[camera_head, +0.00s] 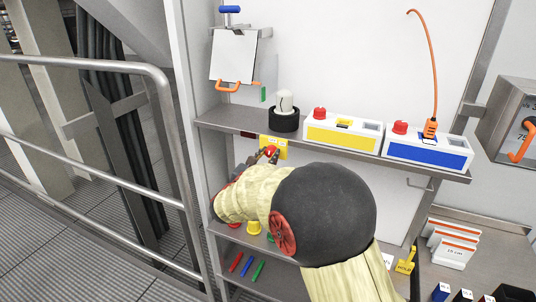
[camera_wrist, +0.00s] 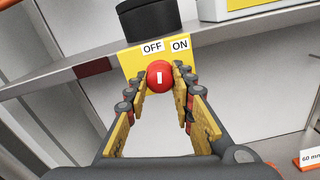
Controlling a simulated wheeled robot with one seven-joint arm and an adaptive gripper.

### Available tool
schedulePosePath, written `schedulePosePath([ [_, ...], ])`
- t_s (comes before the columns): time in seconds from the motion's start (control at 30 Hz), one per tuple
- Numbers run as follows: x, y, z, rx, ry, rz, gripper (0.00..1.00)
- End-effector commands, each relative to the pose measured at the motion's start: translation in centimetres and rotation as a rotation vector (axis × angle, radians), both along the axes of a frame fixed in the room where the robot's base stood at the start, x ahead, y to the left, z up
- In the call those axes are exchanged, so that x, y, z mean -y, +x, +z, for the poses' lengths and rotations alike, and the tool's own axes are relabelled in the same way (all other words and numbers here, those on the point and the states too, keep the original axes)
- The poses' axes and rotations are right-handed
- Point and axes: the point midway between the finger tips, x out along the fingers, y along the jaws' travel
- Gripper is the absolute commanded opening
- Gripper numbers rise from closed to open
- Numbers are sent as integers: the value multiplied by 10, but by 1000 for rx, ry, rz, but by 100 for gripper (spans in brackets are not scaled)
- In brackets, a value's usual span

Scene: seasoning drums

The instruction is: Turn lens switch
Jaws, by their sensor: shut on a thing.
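The lens switch is a round red knob (camera_wrist: 158,84) with a white bar, on a yellow plate (camera_wrist: 131,65) under the shelf edge. The plate carries an OFF label at upper left and an ON label at upper right. The white bar looks nearly upright in the wrist view, between the two labels. My gripper (camera_wrist: 160,75) has one finger on each side of the knob and is shut on it. In the head view the yellow plate (camera_head: 281,143) shows below the shelf, and my arm partly covers the area before it.
The upper shelf (camera_head: 225,126) holds a black-based white object (camera_head: 284,113) above the switch, and a yellow-fronted box (camera_head: 340,131) and a blue-fronted box (camera_head: 428,151) to the right. A lower shelf holds small coloured items (camera_head: 254,228). A metal railing (camera_head: 90,62) stands at left.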

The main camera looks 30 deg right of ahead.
Motion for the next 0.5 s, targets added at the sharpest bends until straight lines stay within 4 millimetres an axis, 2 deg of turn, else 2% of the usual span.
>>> schedulePosePath([
  [0.5,0,0,0,-172,-133,0,0],
])
